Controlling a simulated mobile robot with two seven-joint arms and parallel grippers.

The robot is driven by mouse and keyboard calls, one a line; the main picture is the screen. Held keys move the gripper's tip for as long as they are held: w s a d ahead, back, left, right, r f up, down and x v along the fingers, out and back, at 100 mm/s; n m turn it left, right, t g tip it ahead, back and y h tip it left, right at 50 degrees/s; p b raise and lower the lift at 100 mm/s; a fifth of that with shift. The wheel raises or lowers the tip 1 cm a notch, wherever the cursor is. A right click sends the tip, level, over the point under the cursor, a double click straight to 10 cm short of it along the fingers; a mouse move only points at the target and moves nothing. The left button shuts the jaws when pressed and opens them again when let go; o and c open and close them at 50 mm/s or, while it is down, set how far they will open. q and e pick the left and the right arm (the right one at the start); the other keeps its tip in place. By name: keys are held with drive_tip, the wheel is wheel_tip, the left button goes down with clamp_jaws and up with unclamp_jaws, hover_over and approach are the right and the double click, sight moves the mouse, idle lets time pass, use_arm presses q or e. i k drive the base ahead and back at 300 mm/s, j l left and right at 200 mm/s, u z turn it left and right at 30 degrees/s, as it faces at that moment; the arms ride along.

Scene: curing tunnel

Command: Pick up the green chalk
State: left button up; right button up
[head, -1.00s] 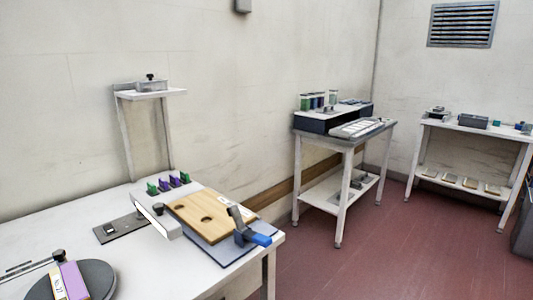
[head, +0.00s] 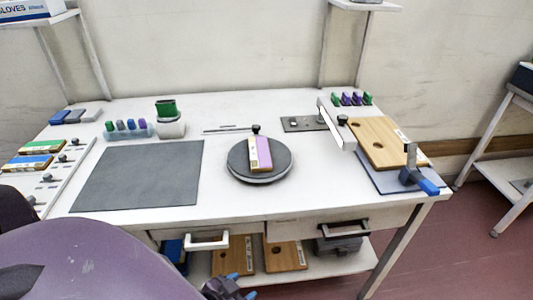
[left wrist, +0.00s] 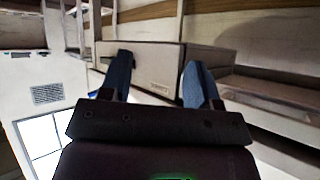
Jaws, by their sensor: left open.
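Small upright coloured pieces stand in a clear holder on the table's left; the leftmost is a green piece (head: 109,126), beside blue and purple ones. Another row at the back right has green pieces (head: 335,98) and purple ones. A larger green block (head: 166,107) sits on a white container behind the grey mat. I cannot tell for sure which green thing is the chalk. My left gripper (head: 241,285) is low at the table's front, below the tabletop and away from all of them. In the left wrist view it (left wrist: 158,82) is open and empty.
A grey mat (head: 138,175) lies bare at the left of the white table (head: 215,200). A round dark turntable (head: 275,172) bears a purple and white block. A wooden board (head: 375,135) and a blue-handled clamp (head: 420,182) stand at right. Drawer handles (head: 207,241) jut out in front.

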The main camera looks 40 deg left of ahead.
sight(109, 125)
drive_tip(key=u, duration=2.2)
